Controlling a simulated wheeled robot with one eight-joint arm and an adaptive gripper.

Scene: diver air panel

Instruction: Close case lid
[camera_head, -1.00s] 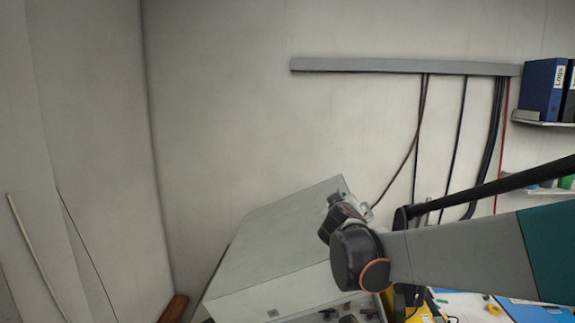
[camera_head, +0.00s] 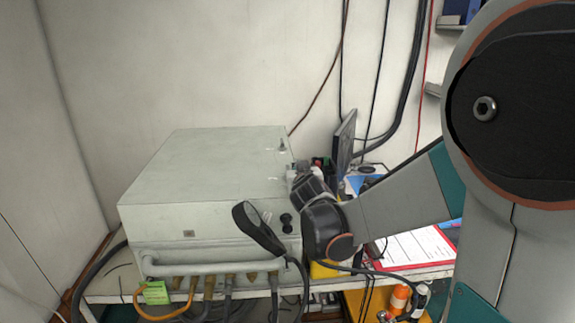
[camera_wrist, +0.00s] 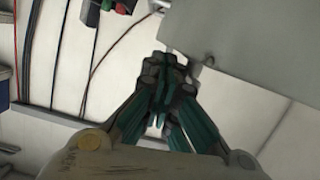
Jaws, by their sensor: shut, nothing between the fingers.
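The pale grey case (camera_head: 200,200) stands on a shelf in the head view. Its lid (camera_head: 205,165) lies down over the body, and I see no open gap along the front. My gripper (camera_head: 297,176) is at the lid's right side, partly hidden by my own wrist. In the wrist view my gripper (camera_wrist: 166,68) has its fingers together and holds nothing. A flat grey surface, seemingly the lid (camera_wrist: 255,45), is just beyond the fingertips at the upper right. I cannot tell whether they touch it.
A black handset (camera_head: 257,228) hangs at the case's front. Hose fittings, an orange cable (camera_head: 165,312) and a green tag (camera_head: 156,293) are below. The wall behind is bare at left.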

